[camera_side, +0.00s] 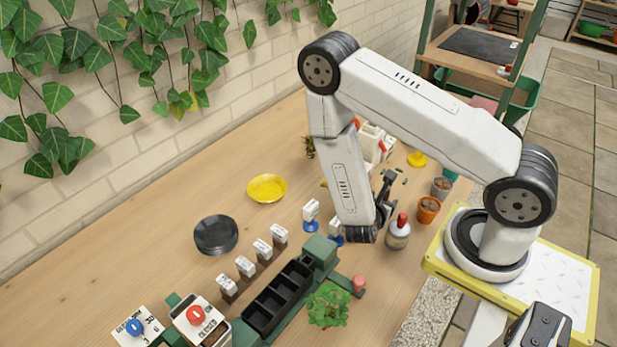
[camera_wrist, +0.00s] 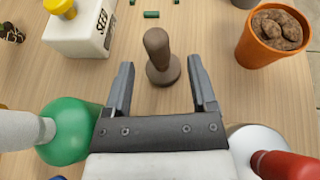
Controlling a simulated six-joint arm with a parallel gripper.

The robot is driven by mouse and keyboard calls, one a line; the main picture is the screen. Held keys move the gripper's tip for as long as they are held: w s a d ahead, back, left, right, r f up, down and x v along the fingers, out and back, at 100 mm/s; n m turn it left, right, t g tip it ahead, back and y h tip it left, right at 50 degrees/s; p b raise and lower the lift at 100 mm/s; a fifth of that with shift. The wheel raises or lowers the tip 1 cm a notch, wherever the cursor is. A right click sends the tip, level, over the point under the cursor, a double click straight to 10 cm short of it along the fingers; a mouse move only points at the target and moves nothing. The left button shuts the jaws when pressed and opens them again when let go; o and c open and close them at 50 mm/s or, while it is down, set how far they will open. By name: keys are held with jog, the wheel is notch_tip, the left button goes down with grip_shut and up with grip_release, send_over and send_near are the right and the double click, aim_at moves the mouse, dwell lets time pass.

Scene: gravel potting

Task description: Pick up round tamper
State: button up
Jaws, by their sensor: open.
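The round tamper (camera_wrist: 163,68) stands upright on the wooden table in the wrist view, with a brown handle and a wider round base. My gripper (camera_wrist: 161,66) is open. Its two dark fingers lie to the left and right of the tamper, with the base between or just beyond the fingertips and a gap on each side.
In the wrist view, a white box marked SEED (camera_wrist: 82,32) is at upper left, an orange pot (camera_wrist: 262,45) at upper right, and a green round object (camera_wrist: 70,133) at lower left. The side view shows a yellow dish (camera_side: 267,189), a black dish (camera_side: 216,236) and a black compartment tray (camera_side: 278,298).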

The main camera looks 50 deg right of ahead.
aim_at(384, 198)
jog(key=shift+d, duration=0.15)
jog(key=shift+x, duration=2.5)
grip_shut()
